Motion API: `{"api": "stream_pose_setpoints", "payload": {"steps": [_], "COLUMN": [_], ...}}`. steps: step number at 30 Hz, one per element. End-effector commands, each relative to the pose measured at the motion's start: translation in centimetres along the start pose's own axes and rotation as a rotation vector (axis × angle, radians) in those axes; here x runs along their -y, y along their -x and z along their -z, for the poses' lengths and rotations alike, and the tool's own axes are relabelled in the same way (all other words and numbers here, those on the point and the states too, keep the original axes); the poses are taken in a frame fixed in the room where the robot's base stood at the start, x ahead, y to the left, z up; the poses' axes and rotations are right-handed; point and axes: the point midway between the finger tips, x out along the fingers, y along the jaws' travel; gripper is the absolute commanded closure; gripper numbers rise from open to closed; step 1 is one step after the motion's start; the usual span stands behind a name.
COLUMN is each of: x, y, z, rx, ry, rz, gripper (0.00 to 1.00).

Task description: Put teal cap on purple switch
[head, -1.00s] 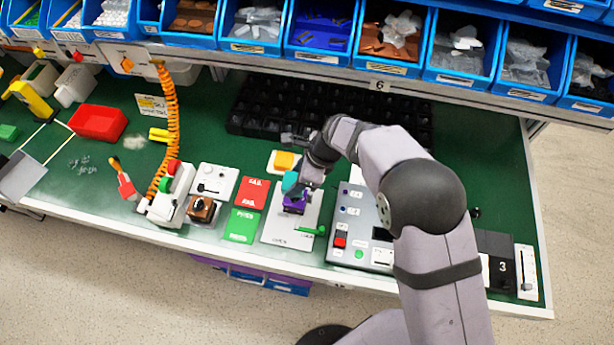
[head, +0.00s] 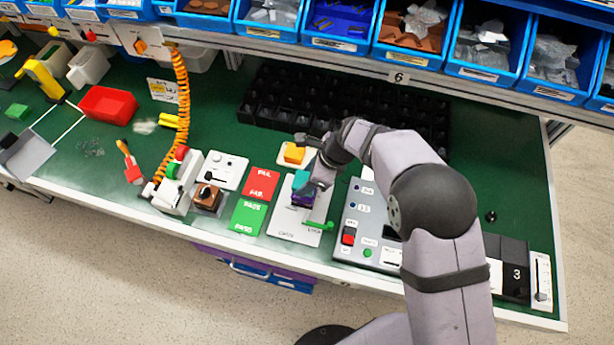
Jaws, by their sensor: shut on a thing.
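The purple switch (head: 302,200) stands on a light grey plate (head: 289,221) with a green lever (head: 317,225) at its front right. The teal cap (head: 300,180) shows just behind and above the purple switch in the picture, at the left side of my gripper (head: 308,188). My gripper is shut on the teal cap, over the plate. The fingers hide part of both cap and switch. I cannot tell whether the cap touches the switch.
Red (head: 262,184) and green (head: 247,217) cards lie left. A grey control box (head: 366,235) stands right. Black trays (head: 345,105) and a shelf of blue bins are at the back.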

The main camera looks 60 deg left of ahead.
Motion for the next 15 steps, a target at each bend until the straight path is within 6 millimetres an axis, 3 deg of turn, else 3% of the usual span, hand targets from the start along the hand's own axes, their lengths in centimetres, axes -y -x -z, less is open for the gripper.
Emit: {"api": "stream_pose_setpoints", "payload": {"steps": [15], "x": [0.0], "y": [-1.9], "z": [0.8], "rx": [0.0], "ry": [0.001], "rz": [0.0], "gripper": [0.77]}}
